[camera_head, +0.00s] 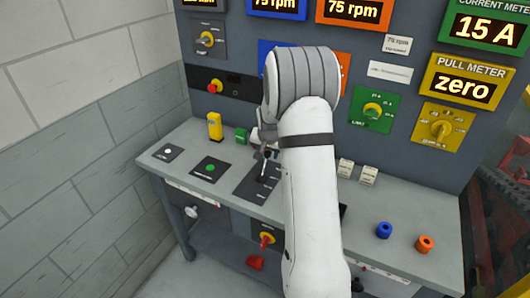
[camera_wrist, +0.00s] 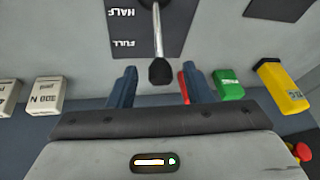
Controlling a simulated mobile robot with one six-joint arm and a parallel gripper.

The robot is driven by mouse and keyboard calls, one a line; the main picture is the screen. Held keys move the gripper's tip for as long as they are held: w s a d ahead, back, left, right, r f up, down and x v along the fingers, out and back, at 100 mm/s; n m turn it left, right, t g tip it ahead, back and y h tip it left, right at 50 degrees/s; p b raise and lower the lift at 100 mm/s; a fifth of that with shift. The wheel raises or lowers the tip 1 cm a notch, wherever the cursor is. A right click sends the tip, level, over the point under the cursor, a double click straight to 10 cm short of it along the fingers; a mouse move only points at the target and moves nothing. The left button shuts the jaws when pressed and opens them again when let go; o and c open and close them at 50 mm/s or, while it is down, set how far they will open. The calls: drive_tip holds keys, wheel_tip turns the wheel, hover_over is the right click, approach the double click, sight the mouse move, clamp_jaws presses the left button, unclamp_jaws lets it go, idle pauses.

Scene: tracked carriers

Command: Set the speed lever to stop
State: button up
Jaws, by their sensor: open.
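The speed lever is a thin metal rod with a black knob (camera_wrist: 162,71). The plate (camera_head: 251,188) also shows on the desk in the head view, partly behind my arm. The knob points toward the FULL side. My gripper (camera_wrist: 160,84) is open, its two dark fingers on either side of the knob in the picture. I cannot tell whether the knob is fully between them in depth. In the head view my gripper (camera_head: 265,143) is over the desk.
A yellow block (camera_head: 215,126) and a green block (camera_head: 241,135) stand left of my gripper. White blocks (camera_head: 345,168) stand right of my arm. The upright panel (camera_head: 400,75) rises behind the desk.

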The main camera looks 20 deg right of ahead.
drive_tip(key=shift+w+f, duration=0.1)
drive_tip(key=shift+f, duration=0.25)
drive_tip(key=shift+c, duration=0.5)
clamp_jaws()
